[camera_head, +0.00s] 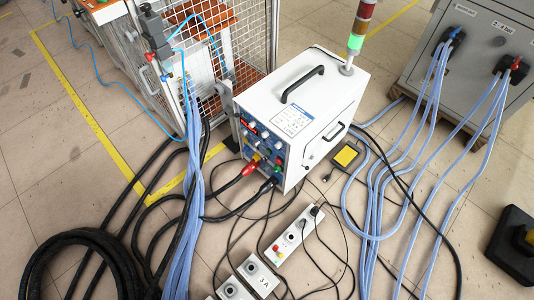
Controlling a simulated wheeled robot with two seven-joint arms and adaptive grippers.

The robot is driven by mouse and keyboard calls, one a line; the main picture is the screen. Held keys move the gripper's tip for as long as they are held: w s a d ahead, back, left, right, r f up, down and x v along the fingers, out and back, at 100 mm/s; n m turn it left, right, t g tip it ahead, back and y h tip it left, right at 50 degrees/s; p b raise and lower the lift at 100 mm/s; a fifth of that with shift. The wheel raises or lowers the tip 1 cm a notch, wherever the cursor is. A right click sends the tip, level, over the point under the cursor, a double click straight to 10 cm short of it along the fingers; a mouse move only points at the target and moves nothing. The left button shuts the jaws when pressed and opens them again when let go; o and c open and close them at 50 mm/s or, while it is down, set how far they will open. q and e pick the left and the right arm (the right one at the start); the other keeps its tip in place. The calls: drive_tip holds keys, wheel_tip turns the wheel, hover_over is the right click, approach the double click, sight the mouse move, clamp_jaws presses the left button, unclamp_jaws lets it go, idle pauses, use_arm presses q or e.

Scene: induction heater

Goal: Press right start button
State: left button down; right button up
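The white induction heater unit (322,103) stands on the floor in the middle, with a black handle on top. Its blue front panel (262,146) carries several small knobs, lights and a red display, too small to read. Two grey-white boxes with round dark buttons lie on the floor at the bottom: a left box (232,290) cut by the picture edge, and a right box (258,276) marked "3 A". I cannot tell which button is the right start button. Neither of my grippers is in view.
A wire cage (228,45) stands at the back left and a grey cabinet (468,75) at the back right. A white strip (295,238), a yellow pedal (346,157) and a black-and-yellow object (515,245) are on the floor. Blue hoses (185,220) and black cables run across the floor.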

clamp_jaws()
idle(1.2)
